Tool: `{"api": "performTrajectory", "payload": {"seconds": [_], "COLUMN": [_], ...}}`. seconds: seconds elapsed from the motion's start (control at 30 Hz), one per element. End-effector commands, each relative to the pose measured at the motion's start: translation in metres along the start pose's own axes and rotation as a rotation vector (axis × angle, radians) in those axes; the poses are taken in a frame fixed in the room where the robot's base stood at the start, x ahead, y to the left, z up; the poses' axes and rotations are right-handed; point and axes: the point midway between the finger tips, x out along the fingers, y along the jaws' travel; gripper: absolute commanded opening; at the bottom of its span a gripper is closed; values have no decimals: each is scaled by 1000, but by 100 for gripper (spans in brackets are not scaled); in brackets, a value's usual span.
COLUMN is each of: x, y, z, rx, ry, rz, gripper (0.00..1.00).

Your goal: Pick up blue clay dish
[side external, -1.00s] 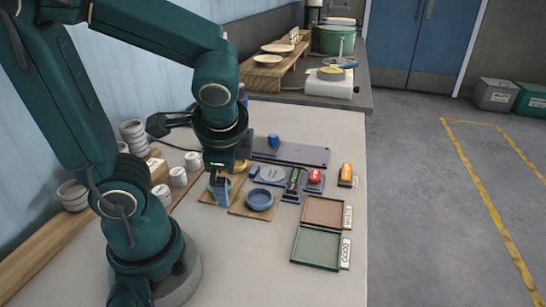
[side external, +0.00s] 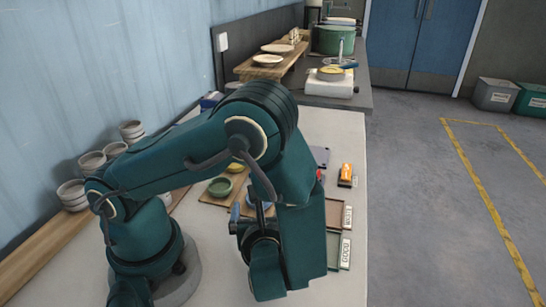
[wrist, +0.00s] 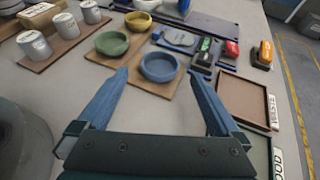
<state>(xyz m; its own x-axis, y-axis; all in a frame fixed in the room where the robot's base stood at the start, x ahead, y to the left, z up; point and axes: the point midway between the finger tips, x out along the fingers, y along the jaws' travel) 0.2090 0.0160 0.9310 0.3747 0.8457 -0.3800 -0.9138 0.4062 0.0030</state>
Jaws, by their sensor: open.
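The blue clay dish (wrist: 159,68) is a round, shallow bowl sitting upright on a wooden board, in the upper middle of the wrist view. In the side view a small part of the blue dish (side external: 263,199) shows; my arm hides the rest. My gripper (wrist: 159,73) is open and empty. Its two blue fingers reach toward the dish, one on each side of it in the picture. I cannot tell how far the fingertips are from the dish or whether they touch it.
A green dish (wrist: 112,43) and a yellow dish (wrist: 138,21) stand close by. White cups (wrist: 62,24) are at the left. A brown tray (wrist: 226,103) labelled WASTE and a green tray marked GOOD lie to the right. Small tools lie behind. Bare table shows at the left.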

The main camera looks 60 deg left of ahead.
Motion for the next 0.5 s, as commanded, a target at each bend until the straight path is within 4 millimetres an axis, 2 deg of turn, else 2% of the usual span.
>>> {"api": "performTrajectory", "payload": {"seconds": [0.3,0.5], "x": [35,48], "y": [1,0], "z": [0,0], "rx": [0,-2], "ry": [1,3], "rz": [3,0], "gripper": [100,100]}}
